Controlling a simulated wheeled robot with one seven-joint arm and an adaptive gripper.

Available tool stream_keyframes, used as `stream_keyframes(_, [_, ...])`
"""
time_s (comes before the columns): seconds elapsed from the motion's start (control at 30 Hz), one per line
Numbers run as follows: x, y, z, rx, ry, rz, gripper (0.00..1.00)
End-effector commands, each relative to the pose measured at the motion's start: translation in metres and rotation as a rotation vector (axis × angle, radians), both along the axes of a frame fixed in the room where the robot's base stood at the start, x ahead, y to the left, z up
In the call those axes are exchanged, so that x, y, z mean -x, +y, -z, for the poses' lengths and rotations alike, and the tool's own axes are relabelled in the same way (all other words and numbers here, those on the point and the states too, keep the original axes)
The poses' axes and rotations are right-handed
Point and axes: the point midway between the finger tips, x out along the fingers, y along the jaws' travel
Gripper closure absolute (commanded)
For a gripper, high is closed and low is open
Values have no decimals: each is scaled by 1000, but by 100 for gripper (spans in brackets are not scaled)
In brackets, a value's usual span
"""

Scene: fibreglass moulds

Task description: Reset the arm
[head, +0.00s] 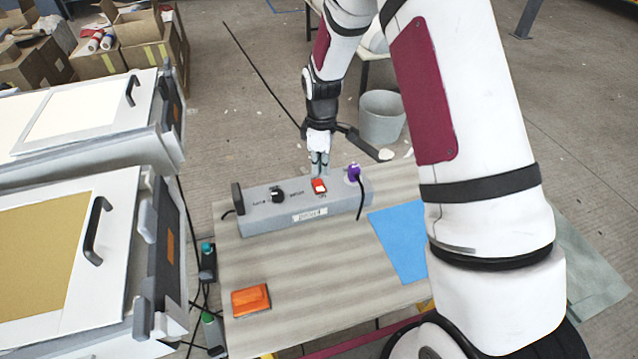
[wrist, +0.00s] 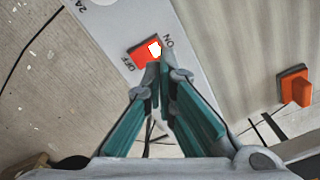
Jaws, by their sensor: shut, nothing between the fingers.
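My arm reaches over the table from the right in the head view. My gripper (head: 319,163) points down at the grey power box, with its fingers together and nothing between them. In the wrist view, the fingertips (wrist: 163,70) come together at the edge of a red rocker switch (wrist: 141,57) labelled ON and OFF. The switch has a bright white patch toward its ON end. The red switch (head: 319,186) also shows in the head view on top of the grey box (head: 262,214), just below the fingertips. I cannot tell whether they touch it.
A black knob (head: 278,196) and a purple plug (head: 354,173) with a black cable sit on the box. An orange block (head: 251,299) and a blue sheet (head: 400,240) lie on the wooden table (head: 330,290). White moulding units stand left. A grey bucket (head: 382,117) stands behind.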

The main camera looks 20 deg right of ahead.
Motion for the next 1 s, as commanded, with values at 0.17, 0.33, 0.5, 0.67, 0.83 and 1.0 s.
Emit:
stream_keyframes(0.17, [0,0,-2,0,0,0,100])
stream_keyframes(0.33, [0,0,-2,1,-1,-1,100])
stream_keyframes(0.5, [0,0,-2,1,-1,0,100])
stream_keyframes(0.67, [2,0,-22,0,-18,29,100])
stream_keyframes(0.83, [18,-1,-83,-1,-64,136,100])
stream_keyframes(1.0, [50,-2,-148,-10,-116,274,100])
